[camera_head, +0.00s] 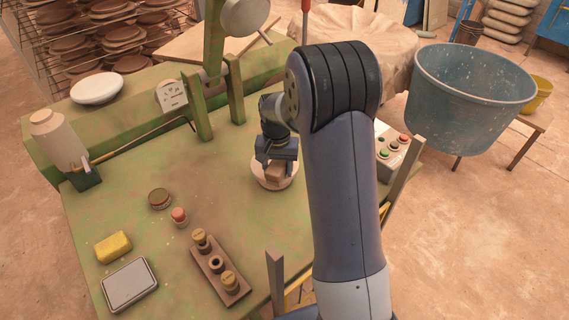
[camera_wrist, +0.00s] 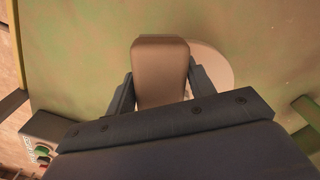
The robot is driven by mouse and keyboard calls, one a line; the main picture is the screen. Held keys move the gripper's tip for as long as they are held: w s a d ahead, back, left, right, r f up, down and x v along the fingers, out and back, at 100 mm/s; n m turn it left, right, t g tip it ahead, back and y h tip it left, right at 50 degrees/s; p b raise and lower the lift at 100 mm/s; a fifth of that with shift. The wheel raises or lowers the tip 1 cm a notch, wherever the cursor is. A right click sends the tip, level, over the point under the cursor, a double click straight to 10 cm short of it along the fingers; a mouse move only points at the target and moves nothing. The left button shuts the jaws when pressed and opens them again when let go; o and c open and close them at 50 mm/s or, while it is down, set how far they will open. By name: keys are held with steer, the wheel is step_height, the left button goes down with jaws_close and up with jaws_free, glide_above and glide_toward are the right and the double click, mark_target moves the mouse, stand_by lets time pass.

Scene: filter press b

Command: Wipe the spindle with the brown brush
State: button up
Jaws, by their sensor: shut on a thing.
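My gripper (camera_head: 275,160) is shut on a brown block, the brown brush (camera_head: 275,171). The brush fills the space between the fingers in the wrist view (camera_wrist: 160,72). It is over a pale round disc (camera_head: 271,184) on the green table; whether it touches the disc I cannot tell. The disc shows partly behind the brush in the wrist view (camera_wrist: 214,66). I cannot tell for certain which part is the spindle. A green upright frame (camera_head: 200,110) with a lever and grey round end stands behind and left of my gripper.
On the green table (camera_head: 130,215) are a yellow sponge (camera_head: 113,246), a grey tin (camera_head: 129,285), a wooden holder (camera_head: 222,275) with knobbed pieces, a small red-topped piece (camera_head: 179,216) and a round brown lid (camera_head: 159,198). A button box (camera_head: 392,148) stands right of my arm.

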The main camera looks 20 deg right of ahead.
mark_target(270, 164)
steer(key=shift+o, duration=0.3)
steer(key=shift+w+a, duration=0.1)
steer(key=shift+a, duration=0.5)
steer(key=shift+r, duration=0.1)
steer(key=shift+r, duration=0.1)
steer(key=shift+w+r+p, duration=0.1)
steer(key=shift+r+p, duration=0.15)
steer(key=shift+p, duration=0.05)
steer(key=r+p, duration=0.2)
steer(key=shift+a+r, duration=0.3)
steer(key=shift+a, duration=0.05)
steer(key=shift+c, duration=1.1)
steer(key=shift+d+r+p, duration=0.15)
steer(key=shift+r+p, duration=0.3)
steer(key=shift+r, duration=0.2)
steer(key=shift+d+r+p, duration=0.15)
steer(key=shift+r+p, duration=0.3)
steer(key=shift+r, duration=0.15)
steer(key=shift+r+p, duration=1.15)
steer(key=shift+r, duration=0.4)
